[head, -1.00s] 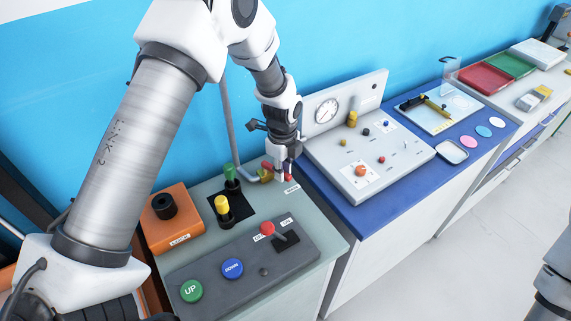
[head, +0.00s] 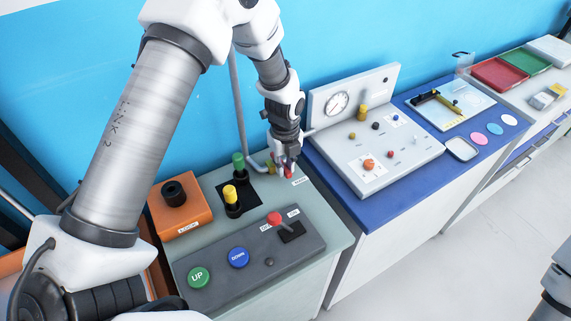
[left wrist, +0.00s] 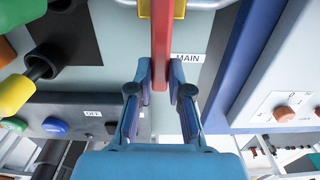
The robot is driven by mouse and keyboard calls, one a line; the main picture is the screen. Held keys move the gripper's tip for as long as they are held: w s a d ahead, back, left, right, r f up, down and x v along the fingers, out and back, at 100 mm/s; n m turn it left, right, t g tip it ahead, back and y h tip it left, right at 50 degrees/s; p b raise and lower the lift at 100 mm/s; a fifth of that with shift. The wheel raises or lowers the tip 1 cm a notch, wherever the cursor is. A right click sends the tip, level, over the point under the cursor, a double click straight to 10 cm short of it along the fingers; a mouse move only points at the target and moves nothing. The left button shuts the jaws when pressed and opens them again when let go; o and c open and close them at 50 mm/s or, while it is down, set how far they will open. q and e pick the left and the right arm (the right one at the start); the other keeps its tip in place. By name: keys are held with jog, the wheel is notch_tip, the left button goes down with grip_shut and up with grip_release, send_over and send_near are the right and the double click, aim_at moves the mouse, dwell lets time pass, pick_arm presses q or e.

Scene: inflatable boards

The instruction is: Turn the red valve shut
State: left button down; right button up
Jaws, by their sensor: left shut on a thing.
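The red valve lever (left wrist: 160,40) runs straight between the fingers of my left gripper (left wrist: 160,76) in the left wrist view. The fingers are shut on it from both sides. Its brass-yellow valve body (left wrist: 179,9) and a pipe show at the top edge of that view. In the head view my left gripper (head: 287,171) is low at the back right of the grey-green bench, and a bit of red shows at its fingertips. It hides most of the lever there. A MAIN label (left wrist: 188,57) lies beside the lever. My right gripper is out of view.
Left of the valve stand a green-capped post (head: 238,160) and a yellow-capped post (head: 230,192). An orange box (head: 180,209) and a dark panel (head: 250,255) with buttons and a red switch are nearer. A blue bench (head: 375,213) with a gauge panel adjoins at right.

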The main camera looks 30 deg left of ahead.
aim_at(285, 169)
pick_arm(q)
jog(key=c, duration=1.1)
grip_release()
notch_tip(285, 169, up, 12)
jog(key=shift+s+f, duration=0.1)
